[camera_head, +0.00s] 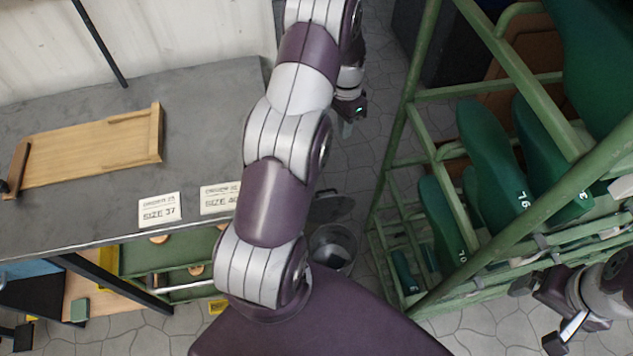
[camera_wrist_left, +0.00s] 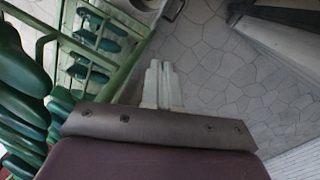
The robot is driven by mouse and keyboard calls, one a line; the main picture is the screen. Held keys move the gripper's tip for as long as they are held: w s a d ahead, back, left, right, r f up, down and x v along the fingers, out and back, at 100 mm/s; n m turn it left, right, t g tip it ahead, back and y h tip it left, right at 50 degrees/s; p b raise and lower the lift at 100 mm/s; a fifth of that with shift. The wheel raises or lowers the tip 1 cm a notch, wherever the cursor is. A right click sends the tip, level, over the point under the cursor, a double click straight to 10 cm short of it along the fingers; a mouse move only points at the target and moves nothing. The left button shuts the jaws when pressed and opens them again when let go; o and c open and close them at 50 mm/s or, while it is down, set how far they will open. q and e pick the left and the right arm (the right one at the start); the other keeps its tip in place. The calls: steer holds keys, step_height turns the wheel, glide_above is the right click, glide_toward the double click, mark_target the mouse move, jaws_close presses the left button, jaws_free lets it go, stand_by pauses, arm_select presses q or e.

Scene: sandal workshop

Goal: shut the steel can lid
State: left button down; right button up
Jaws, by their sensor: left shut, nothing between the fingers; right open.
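The steel can (camera_head: 333,246) stands on the floor between the workbench and the green rack, partly hidden behind my left arm. Its lid (camera_head: 330,207) is raised, tilted up at the can's far side, and the can's mouth shows open. In the left wrist view a round rim of the can (camera_wrist_left: 172,10) shows at the top edge, partly cut off. My left gripper (camera_head: 347,128) is beyond the can and lid in the head view, apart from them. Its fingers (camera_wrist_left: 160,72) are together and empty. My right gripper (camera_head: 540,315) is open at the lower right, far from the can.
The green rack (camera_head: 405,130) with green shoe lasts stands close on the right of the can. The grey workbench (camera_head: 85,215) on the left holds a wooden tray (camera_head: 85,155) and size cards (camera_head: 160,209). Paved floor (camera_wrist_left: 225,75) around the left fingers looks clear.

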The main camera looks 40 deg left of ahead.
mark_target(327, 204)
arm_select(q)
steer(key=s+a+f+m+h, duration=0.2)
steer(key=a+f+m, duration=0.1)
steer(key=a+f, duration=1.05)
steer(key=s+d+f+b, duration=0.2)
steer(key=d+f+b, duration=0.6)
steer(key=f+b, duration=0.3)
steer(key=shift+s+f+g, duration=0.3)
steer(key=shift+s+f, duration=0.05)
steer(key=shift+f, duration=0.05)
